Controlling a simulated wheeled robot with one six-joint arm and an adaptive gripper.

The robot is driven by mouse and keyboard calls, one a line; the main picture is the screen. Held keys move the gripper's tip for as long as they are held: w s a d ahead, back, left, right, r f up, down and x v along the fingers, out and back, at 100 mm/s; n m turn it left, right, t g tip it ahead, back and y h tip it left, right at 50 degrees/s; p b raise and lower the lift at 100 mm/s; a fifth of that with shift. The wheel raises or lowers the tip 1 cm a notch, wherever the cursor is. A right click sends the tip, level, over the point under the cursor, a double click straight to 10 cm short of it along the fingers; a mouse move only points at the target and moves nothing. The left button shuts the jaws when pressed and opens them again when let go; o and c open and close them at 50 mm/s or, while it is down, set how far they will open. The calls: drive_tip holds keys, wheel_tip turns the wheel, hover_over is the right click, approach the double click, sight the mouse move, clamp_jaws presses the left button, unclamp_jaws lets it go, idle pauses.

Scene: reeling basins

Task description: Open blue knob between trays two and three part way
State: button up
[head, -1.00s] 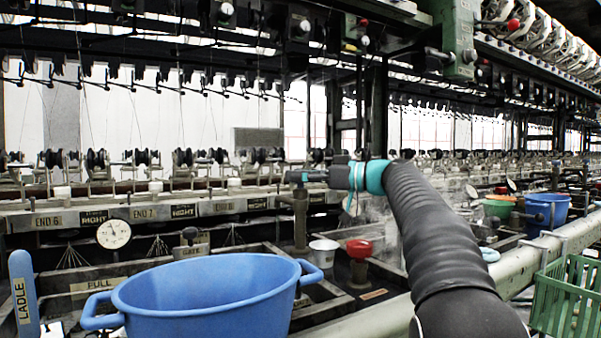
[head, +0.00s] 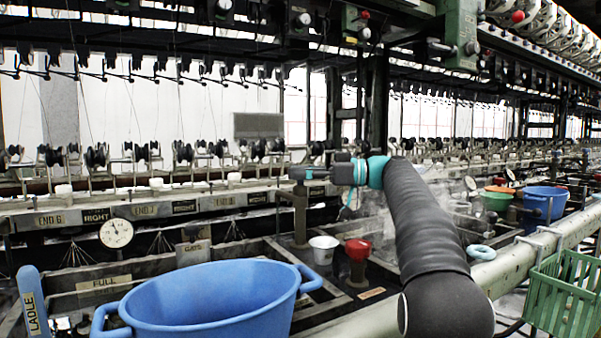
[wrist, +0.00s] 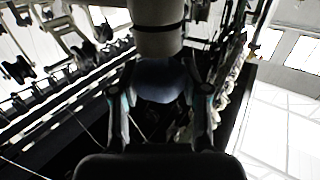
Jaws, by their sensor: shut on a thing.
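In the wrist view a dark blue rounded knob (wrist: 168,80) sits between the two fingers of my gripper (wrist: 160,93), which is shut on it. A pale grey cylinder (wrist: 156,30) with a dark band stands directly beyond the knob. In the head view my gripper (head: 303,174) reaches left, sideways, to the top of a brown upright post (head: 300,215) behind the basin. The knob cannot be made out there, and its turn angle cannot be told.
A large blue tub (head: 215,298) stands at the front, with a blue ladle (head: 31,302) at left. A red knob (head: 358,249) and a white cup (head: 323,249) are right of the post. A pale pipe (head: 505,266) and green crate (head: 567,293) lie at right.

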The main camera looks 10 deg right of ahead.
drive_tip(key=o, duration=1.2)
drive_tip(key=shift+c, duration=0.2)
drive_tip(key=v, duration=1.2)
